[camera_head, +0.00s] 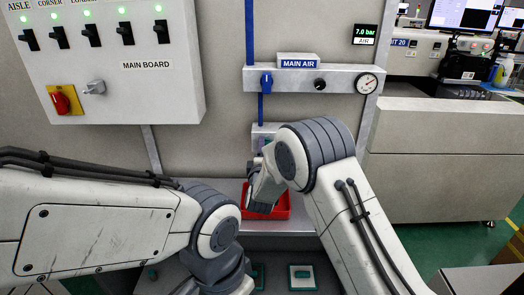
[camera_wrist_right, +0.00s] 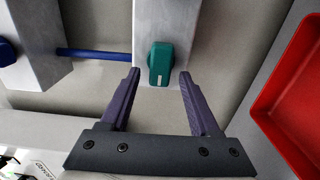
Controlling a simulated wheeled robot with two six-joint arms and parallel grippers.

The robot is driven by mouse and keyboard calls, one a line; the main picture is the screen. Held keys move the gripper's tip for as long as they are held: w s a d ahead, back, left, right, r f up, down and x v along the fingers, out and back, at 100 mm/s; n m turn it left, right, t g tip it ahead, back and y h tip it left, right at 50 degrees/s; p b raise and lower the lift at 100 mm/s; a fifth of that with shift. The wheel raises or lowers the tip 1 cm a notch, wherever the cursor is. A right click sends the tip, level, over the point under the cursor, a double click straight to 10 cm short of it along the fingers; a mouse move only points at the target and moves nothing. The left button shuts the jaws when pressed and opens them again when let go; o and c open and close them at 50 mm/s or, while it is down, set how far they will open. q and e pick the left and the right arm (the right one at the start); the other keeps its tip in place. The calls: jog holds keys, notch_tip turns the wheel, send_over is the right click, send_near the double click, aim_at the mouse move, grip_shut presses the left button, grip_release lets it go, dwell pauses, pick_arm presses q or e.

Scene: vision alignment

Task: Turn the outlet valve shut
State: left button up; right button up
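The outlet valve appears to be the green knob (camera_wrist_right: 160,63) on a light grey block (camera_wrist_right: 165,22) in the right wrist view. Its long side runs up and down in that picture, with a white mark at its lower end. My right gripper (camera_wrist_right: 158,76) is open, its dark fingertips either side of the knob's lower end with gaps visible. I cannot tell whether the tips reach its depth. In the head view the small block (camera_head: 264,133) sits below the MAIN AIR panel, partly hidden by my right arm. My left gripper is out of view.
The MAIN AIR panel carries a blue handle (camera_head: 266,83), a black knob (camera_head: 319,84) and a gauge (camera_head: 367,83); the display above reads 7.0 bar. A blue pipe (camera_wrist_right: 95,54) meets the green knob's block. A red tray (camera_head: 283,205) lies below. The main board (camera_head: 130,85) is left.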

jog(key=s+b, duration=0.2)
jog(key=s, duration=0.8)
jog(key=shift+s, duration=0.25)
